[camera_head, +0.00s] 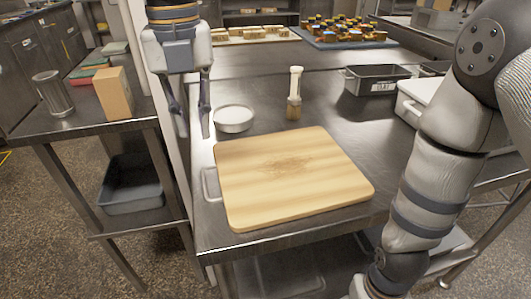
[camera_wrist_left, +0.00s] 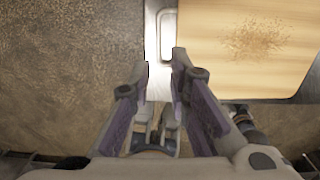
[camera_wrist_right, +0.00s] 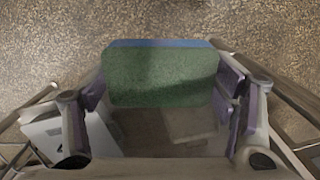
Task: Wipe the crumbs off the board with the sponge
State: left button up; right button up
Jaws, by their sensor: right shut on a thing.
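The wooden board (camera_head: 250,205) lies on the steel table, with a patch of brown crumbs (camera_head: 290,166) near its middle. The crumbs also show in the left wrist view (camera_wrist_left: 258,41). My left gripper (camera_head: 190,128) is open and empty, pointing down above the table's left edge, left of the board. In the right wrist view, my right gripper (camera_wrist_right: 163,92) is shut on a sponge (camera_wrist_right: 160,75) with a green face and a blue edge. The floor shows behind the sponge. In the head view, the right gripper and sponge are out of sight; only the right arm shows.
A grey tin (camera_head: 375,80) and a white container (camera_head: 412,100) are at the right. A side table holds a cardboard box (camera_head: 114,93) and a metal cup (camera_head: 52,95).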

aim_at(204, 183)
pick_arm(q)
jog(key=f, duration=1.2)
jog(key=shift+s+a+b, duration=0.15)
jog(key=shift+s+b, duration=0.05)
jog(key=shift+b, duration=0.15)
pick_arm(e)
jog(key=shift+s+a+f, duration=0.1)
jog(key=shift+s+f, duration=0.45)
jog(key=shift+f, duration=0.25)
pick_arm(q)
grip_shut()
